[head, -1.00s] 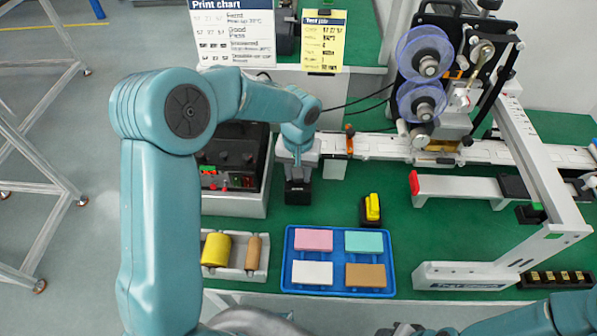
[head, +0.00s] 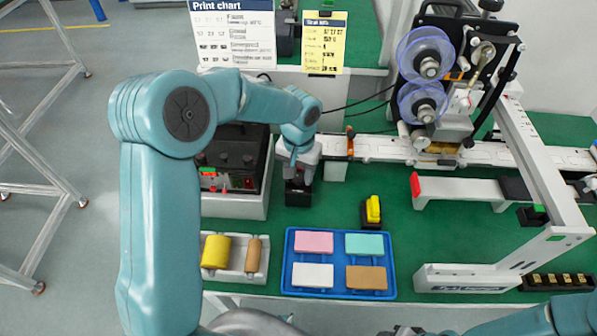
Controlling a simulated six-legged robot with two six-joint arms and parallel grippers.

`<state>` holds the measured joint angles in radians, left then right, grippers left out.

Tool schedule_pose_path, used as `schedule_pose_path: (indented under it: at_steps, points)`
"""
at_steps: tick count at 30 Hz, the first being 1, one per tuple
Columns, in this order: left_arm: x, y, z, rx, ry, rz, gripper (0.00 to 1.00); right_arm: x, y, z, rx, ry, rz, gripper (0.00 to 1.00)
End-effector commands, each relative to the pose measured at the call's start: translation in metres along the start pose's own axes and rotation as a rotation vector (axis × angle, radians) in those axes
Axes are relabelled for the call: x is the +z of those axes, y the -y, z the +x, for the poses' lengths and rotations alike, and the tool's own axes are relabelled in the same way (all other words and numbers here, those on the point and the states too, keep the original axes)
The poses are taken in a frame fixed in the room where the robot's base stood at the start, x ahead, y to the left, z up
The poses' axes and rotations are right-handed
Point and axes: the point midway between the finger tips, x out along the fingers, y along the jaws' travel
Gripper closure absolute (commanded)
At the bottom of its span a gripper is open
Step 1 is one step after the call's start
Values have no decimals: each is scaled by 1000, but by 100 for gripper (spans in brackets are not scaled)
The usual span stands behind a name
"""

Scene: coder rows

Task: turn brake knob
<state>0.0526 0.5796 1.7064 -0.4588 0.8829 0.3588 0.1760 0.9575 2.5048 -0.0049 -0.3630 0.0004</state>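The coder machine (head: 456,100) stands at the upper right with two clear blue-purple reels, the upper reel (head: 425,55) and the lower reel (head: 422,102), each with a grey hub. A black knob (head: 490,5) sits at its top edge. I cannot tell which knob is the brake knob. My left gripper (head: 298,192) points down beside the control box, well left of the reels. Its dark fingers are small, and their opening is unclear. My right arm enters at the bottom right; its gripper (head: 402,331) is only partly seen at the bottom edge.
A blue tray (head: 339,273) holds several coloured blocks. A white tray (head: 234,278) holds two rolls. A yellow-and-black item (head: 372,209) and a white frame (head: 540,175) stand to the right.

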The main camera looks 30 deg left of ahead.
Motion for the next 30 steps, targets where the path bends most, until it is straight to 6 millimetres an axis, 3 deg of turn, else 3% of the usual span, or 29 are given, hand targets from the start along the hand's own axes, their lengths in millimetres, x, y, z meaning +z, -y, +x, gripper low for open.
schedule_pose_path:
  at_steps: [10,14,24,30]
  points:
    - [1,0,-1,-1,5,0,40,0,0,0,0,0,0,57]
    - [0,0,-13,-1,2,-1,40,0,0,1,0,0,0,57]
    - [-1,0,-100,1,-1,-1,40,0,0,1,0,0,0,57]
    - [0,0,-142,1,1,0,40,0,0,-1,0,0,0,57]
